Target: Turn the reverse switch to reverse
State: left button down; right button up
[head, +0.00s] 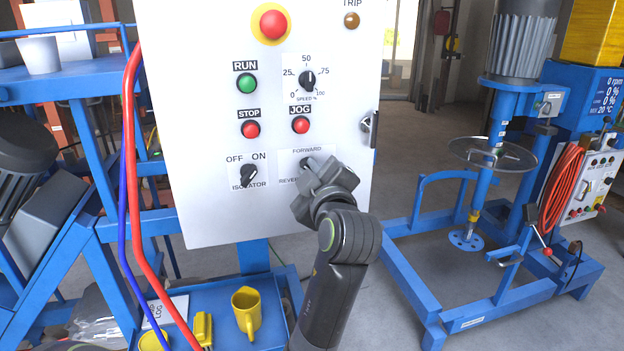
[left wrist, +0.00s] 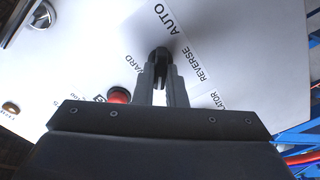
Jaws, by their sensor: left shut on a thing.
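The reverse switch is a black rotary knob (head: 308,162) low on the white control panel (head: 210,205), between the FORWARD and REVERSE labels. In the head view my left gripper (head: 312,172) is at the knob and hides most of it. In the left wrist view its two grey fingers (left wrist: 161,82) stand on either side of the black knob (left wrist: 160,56) and are shut on it. AUTO and REVERSE labels show beside the knob there. Which mark the knob points to cannot be told. My right gripper is in neither view.
The isolator knob (head: 248,175) is just left, with the red JOG button (head: 300,125) above. A door latch (head: 369,126) is at the panel's right edge. Red and blue hoses (head: 128,170) hang left. A blue mixer stand (head: 470,320) is right.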

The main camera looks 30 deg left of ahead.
pick_arm(q)
jog(key=shift+n+b, duration=0.4)
jog(key=shift+n, duration=0.6)
jog(key=c, duration=1.5)
grip_release()
jog(key=shift+f, duration=0.1)
